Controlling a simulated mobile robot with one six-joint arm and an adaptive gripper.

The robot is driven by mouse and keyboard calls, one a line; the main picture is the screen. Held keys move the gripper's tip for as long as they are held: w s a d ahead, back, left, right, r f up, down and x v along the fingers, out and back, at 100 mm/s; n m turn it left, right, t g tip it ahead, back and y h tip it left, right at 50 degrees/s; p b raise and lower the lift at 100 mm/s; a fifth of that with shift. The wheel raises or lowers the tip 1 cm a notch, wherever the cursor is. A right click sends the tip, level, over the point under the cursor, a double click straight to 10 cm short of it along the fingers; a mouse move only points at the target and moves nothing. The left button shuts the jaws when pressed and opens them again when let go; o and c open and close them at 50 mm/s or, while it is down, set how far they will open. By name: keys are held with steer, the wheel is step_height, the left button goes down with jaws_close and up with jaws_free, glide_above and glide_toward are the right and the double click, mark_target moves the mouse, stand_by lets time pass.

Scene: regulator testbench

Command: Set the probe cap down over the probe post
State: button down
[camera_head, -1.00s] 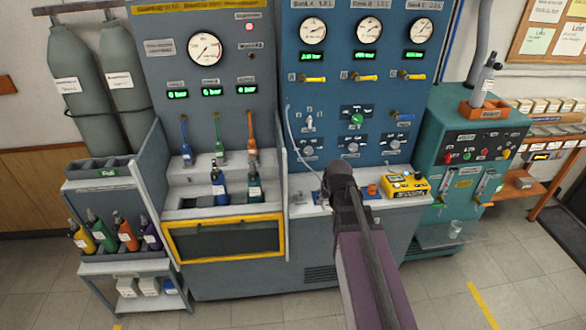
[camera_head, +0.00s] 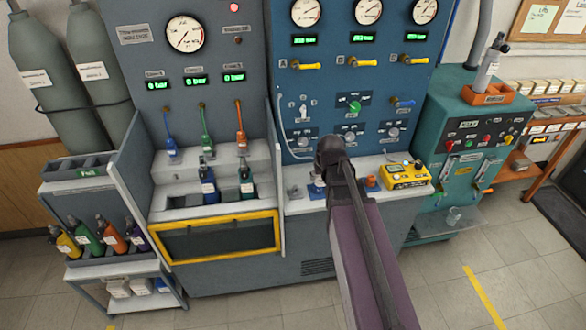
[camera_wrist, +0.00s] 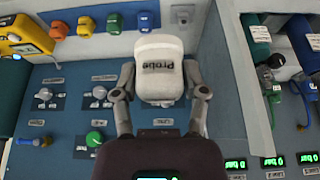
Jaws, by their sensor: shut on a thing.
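My gripper (camera_wrist: 159,82) is shut on the white probe cap (camera_wrist: 160,62), with one finger on each side. The cap is a rounded white block with the dark word "Probe", which reads upside down in the wrist view. In the head view my arm hides the gripper and the cap. I cannot pick out the probe post for certain. A small grey fitting (camera_head: 294,191) stands on the white bench ledge left of my arm; a grey piece also shows behind the cap in the wrist view (camera_wrist: 183,14).
A blue panel (camera_head: 350,80) with gauges, knobs and yellow levers rises behind the ledge. A yellow device (camera_head: 404,176) and an orange piece (camera_head: 371,182) sit right of my arm. A grey divider (camera_head: 275,165) and a bottle rack (camera_head: 205,190) are at left. A thin hose hangs along the panel.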

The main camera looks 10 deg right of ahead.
steer(key=shift+a, duration=0.25)
steer(key=w+a+f+b, duration=0.1)
steer(key=w+f+b, duration=0.2)
steer(key=w, duration=0.2)
steer(key=w+a+f+b, duration=0.1)
steer(key=w+f+b, duration=0.3)
steer(key=w, duration=0.1)
steer(key=w+a+f+b, duration=0.2)
steer(key=w+f+b, duration=0.1)
steer(key=w, duration=0.1)
steer(key=shift+w+f, duration=0.25)
steer(key=shift+w, duration=0.15)
steer(key=shift+w+a+f+b, duration=0.2)
steer(key=shift+w+a+b, duration=0.1)
steer(key=shift+w+b, duration=0.2)
steer(key=shift+f, duration=0.25)
steer(key=shift+f+b, duration=2.1)
steer(key=shift+b, duration=0.2)
steer(key=shift+f+b, duration=1.9)
stand_by(0.4)
steer(key=shift+c, duration=0.2)
jaws_free()
